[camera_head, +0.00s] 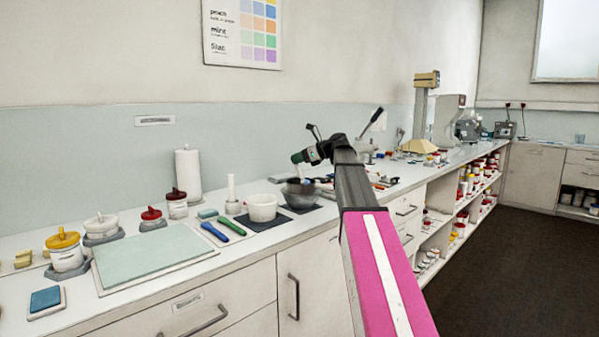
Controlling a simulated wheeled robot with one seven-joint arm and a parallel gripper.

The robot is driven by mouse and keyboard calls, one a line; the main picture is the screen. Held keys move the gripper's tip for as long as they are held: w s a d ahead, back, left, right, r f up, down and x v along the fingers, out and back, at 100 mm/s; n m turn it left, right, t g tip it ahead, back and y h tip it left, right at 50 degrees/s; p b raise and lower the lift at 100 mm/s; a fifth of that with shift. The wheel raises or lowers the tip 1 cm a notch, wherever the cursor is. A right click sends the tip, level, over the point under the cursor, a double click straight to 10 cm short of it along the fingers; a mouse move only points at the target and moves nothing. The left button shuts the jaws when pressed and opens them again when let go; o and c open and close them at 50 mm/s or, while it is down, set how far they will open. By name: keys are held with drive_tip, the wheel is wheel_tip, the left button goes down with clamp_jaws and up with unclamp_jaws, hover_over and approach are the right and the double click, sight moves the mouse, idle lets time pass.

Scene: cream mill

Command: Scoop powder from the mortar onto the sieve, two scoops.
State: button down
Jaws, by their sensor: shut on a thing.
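The white mortar (262,208) stands on a dark mat on the counter, left of a dark grey metal bowl (299,193) that looks like the sieve. A white pestle (231,192) stands upright to the mortar's left. My gripper (299,168) is above the grey bowl, at the end of my outstretched arm. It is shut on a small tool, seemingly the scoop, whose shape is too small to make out. The powder inside the mortar and the contents of the bowl cannot be made out.
A blue spatula (214,232) and a green spatula (231,225) lie left of the mortar. A pale green board (150,250), lidded jars and a paper roll (187,175) fill the left. Tools and machines crowd the counter beyond my arm. Open floor (510,265) is at right.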

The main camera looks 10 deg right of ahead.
drive_tip(key=shift+r, duration=3.5)
